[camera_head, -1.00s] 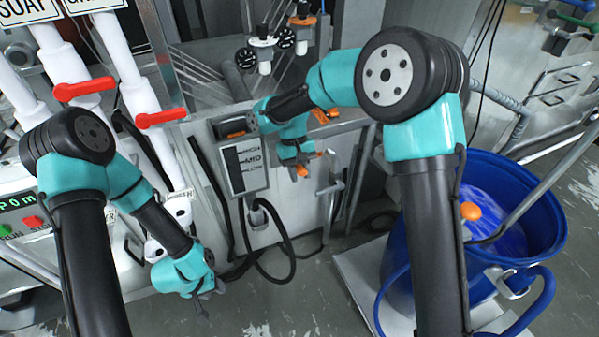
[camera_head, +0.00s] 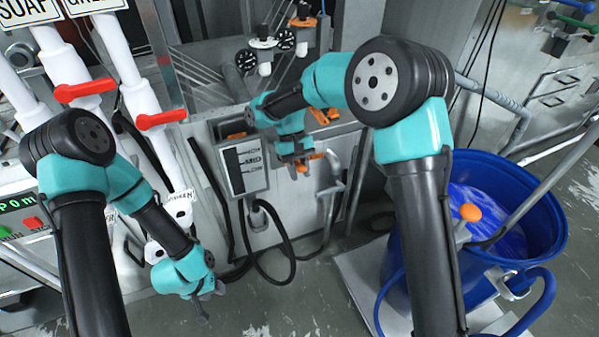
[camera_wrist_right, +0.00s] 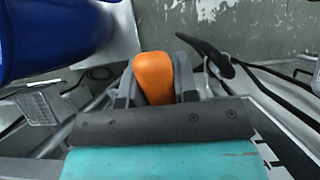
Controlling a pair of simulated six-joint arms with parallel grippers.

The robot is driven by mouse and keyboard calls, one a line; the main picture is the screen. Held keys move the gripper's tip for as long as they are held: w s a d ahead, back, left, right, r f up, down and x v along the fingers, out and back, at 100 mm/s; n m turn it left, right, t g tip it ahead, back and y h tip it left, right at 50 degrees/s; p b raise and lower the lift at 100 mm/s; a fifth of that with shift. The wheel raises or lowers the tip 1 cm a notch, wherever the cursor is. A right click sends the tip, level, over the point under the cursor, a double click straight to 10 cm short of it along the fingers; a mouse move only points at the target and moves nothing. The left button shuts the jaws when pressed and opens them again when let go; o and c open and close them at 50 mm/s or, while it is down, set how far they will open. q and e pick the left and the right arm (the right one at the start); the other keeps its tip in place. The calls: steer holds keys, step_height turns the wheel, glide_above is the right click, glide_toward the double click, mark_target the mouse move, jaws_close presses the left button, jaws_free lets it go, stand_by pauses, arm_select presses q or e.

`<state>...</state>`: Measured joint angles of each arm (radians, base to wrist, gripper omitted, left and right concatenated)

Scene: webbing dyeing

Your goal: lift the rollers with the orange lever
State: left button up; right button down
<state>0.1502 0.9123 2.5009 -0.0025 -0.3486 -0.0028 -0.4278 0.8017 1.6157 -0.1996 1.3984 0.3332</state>
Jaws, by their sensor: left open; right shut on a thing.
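The orange lever (camera_wrist_right: 153,75) shows in the right wrist view as a rounded orange handle between the fingers. My right gripper (camera_wrist_right: 156,82) is shut on it. In the head view the right gripper (camera_head: 298,163) is beside the grey machine front, right of the HIGH/MID/LOW panel (camera_head: 244,168); only small orange parts of the lever show there, and the arm hides some of it. My left gripper (camera_head: 210,298) is open and empty, low in front of the machine at the left. The rollers cannot be made out clearly.
A blue barrel (camera_head: 550,240) with blue liquid and an orange-knobbed handle (camera_head: 470,212) stands at the right. Two red valve handles (camera_head: 84,90) sit on white pipes at the left. A black cable (camera_head: 290,262) loops below the panel. Some floor at the bottom middle is clear.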

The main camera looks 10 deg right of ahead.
steer(key=c, duration=0.9)
jaws_free()
steer(key=shift+w+r, duration=0.1)
steer(key=shift+r, duration=0.05)
steer(key=v, duration=1.7)
steer(key=shift+r, duration=0.1)
